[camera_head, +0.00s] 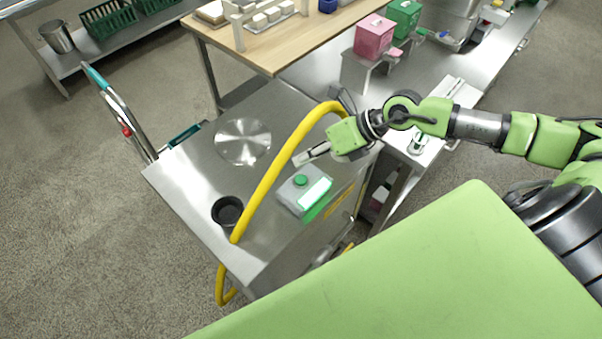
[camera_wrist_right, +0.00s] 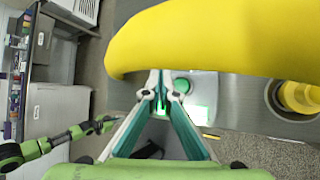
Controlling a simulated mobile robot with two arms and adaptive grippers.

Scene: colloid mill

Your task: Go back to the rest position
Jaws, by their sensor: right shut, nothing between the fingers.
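My right gripper (camera_head: 312,154) is shut and empty in the head view. It is held above the steel top of the colloid mill (camera_head: 190,168), close to a grey control box (camera_head: 290,192) with a green button (camera_head: 300,180) and a lit green panel. In the right wrist view the closed fingers (camera_wrist_right: 160,80) point towards the green button (camera_wrist_right: 182,86); whether they touch the box cannot be told. A thick yellow hose (camera_head: 272,172) arches over the mill beside the gripper and fills the top of the wrist view (camera_wrist_right: 220,35).
A dark round port (camera_head: 227,211) and a shiny round lid (camera_head: 243,141) are on the mill top. A wooden table (camera_head: 262,52) stands behind. A steel bench with a pink box (camera_head: 373,36) and green box (camera_head: 403,18) is at the back right. Floor at left is clear.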

